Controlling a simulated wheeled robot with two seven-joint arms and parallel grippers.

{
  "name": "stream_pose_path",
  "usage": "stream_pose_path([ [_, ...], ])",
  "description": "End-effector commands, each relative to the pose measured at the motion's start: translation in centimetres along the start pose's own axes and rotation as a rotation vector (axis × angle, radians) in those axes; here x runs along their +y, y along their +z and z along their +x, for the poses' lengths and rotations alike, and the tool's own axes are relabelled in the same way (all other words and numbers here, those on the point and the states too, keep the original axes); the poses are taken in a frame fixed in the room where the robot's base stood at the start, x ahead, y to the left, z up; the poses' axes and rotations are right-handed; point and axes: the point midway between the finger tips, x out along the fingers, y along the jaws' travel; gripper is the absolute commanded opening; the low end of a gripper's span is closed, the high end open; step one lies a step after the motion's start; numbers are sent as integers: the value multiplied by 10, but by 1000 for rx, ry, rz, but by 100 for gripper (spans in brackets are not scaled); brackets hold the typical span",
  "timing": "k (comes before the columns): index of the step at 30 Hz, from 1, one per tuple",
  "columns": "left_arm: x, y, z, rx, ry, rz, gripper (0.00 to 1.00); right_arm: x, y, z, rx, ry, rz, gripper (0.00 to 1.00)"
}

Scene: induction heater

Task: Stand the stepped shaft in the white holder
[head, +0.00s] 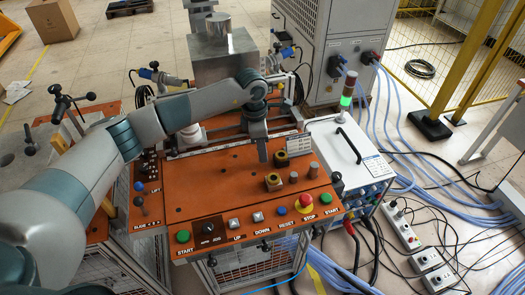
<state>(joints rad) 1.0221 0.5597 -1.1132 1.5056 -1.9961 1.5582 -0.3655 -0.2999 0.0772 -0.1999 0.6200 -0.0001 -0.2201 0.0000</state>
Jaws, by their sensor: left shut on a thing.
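My left arm reaches in from the left, and my left gripper (262,152) points down over the back middle of the orange panel. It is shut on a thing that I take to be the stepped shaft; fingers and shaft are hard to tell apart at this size. A white stepped piece (192,136), perhaps the white holder, stands behind the panel to the left of the gripper, partly hidden by my forearm. My right gripper is not in view.
The orange panel (205,190) has buttons along its front edge. Brass blocks (273,182) and small grey cylinders (314,170) stand right of the gripper. A white box (345,150) with a signal light (348,90) stands further right. The panel's left middle is clear.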

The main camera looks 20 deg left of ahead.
Motion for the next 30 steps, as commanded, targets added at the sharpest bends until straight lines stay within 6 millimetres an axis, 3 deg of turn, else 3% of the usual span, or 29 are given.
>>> stream_pose_path([
  [4,-1,-1,13,0,-2,0,0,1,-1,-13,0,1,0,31],
  [18,0,-2,22,-1,1,0,0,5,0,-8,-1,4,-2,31],
  [19,0,-2,22,0,0,0,25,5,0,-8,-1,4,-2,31],
  [21,0,-2,21,0,0,0,41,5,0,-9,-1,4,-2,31],
  [30,0,-2,20,0,0,0,41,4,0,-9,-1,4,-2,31],
])
